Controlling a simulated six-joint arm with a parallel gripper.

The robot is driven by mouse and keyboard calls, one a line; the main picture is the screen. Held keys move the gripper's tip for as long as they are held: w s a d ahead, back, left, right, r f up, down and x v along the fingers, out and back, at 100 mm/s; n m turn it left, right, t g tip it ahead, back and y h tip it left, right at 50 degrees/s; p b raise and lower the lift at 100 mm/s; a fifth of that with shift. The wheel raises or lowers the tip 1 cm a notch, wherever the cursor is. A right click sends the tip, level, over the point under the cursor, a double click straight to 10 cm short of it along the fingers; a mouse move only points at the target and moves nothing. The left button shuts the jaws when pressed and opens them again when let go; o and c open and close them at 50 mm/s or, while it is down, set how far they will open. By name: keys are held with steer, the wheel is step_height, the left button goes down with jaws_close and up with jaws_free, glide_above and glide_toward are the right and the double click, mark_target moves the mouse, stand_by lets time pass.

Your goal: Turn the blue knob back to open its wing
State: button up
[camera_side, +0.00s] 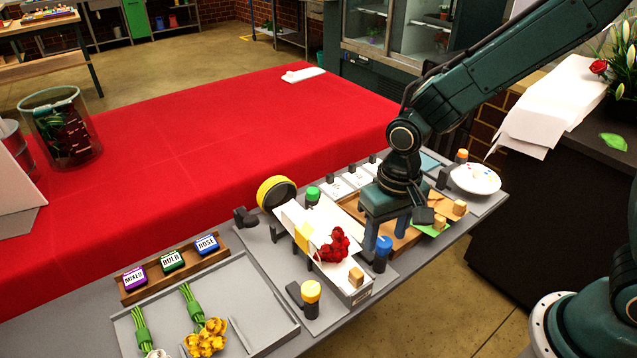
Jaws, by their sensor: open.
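The blue knob (383,246) stands upright on a dark post at the right of the bouquet fixture. My gripper (387,236) points down right at this knob, its two fingers apart. The left finger is just left of the knob and the right finger is behind and to the right. I cannot tell whether either finger touches it. Red roses (333,245) lie in a white wrap (303,220) on the fixture, left of the knob. Which panel is the blue knob's wing is unclear, since my gripper hides part of that side.
A green knob (312,194) and a yellow knob (311,290) stand around the fixture. A wooden block (356,276) sits at its front end. A grey tray (262,300) with yellow flowers is at left. The red cloth (200,150) is mostly clear.

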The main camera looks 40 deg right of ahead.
mark_target(388, 240)
step_height(388, 240, up, 13)
steer(key=shift+d+f, duration=0.2)
stand_by(0.4)
steer(key=shift+s, duration=0.1)
steer(key=s+d+r+n+t, duration=0.1)
steer(key=s+d+r+t, duration=0.1)
steer(key=s+d, duration=0.3)
steer(key=s+d+r+n+t, duration=0.1)
steer(key=s+d+r+t, duration=0.2)
steer(key=s+d, duration=0.3)
steer(key=shift+s+r+t, duration=0.3)
steer(key=shift+s+r, duration=0.5)
steer(key=shift+s, duration=1.5)
steer(key=shift+w+d, duration=0.1)
